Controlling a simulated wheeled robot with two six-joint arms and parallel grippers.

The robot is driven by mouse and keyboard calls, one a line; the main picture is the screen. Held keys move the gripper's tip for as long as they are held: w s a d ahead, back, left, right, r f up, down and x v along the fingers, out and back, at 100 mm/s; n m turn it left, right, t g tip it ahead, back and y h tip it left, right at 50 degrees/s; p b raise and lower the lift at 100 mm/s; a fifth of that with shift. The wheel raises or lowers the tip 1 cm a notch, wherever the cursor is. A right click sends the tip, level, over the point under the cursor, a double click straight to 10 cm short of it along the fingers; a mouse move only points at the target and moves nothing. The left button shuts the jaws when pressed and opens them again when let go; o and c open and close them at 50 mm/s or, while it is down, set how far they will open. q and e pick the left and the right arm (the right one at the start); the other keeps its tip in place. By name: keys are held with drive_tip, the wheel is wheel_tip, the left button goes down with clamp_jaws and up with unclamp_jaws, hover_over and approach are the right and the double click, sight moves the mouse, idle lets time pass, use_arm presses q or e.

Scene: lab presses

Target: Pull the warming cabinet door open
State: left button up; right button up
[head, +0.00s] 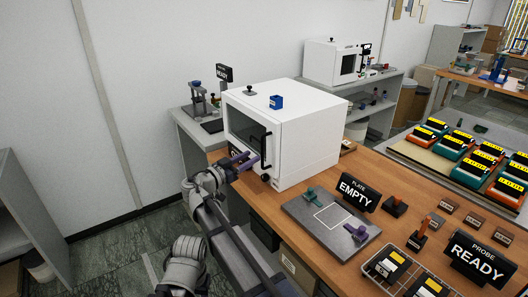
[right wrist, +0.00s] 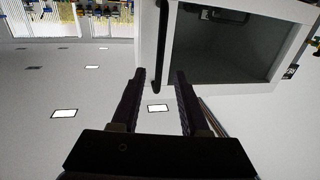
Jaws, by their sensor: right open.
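The warming cabinet (head: 305,140) is a white box on the wooden bench, with a dark-windowed door (head: 244,136) on its left-facing front. The door looks shut in the head view. Its black upright bar handle (head: 267,148) is near the door's right edge. My right gripper (head: 252,161) is open in front of the handle, fingers pointing at it. In the right wrist view, the handle (right wrist: 162,45) lies in line with the gap between the two open fingers (right wrist: 161,74); I cannot tell whether they touch it. My left gripper is not in view.
A grey plate (head: 318,226), an EMPTY sign (head: 356,191) and a wire tray (head: 375,272) occupy the bench to the right. A grey side table (head: 190,130) stands behind the cabinet's left. Floor is free at left.

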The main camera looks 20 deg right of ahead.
sight(262, 166)
drive_tip(key=x, duration=0.7)
clamp_jaws()
idle(0.3)
idle(1.1)
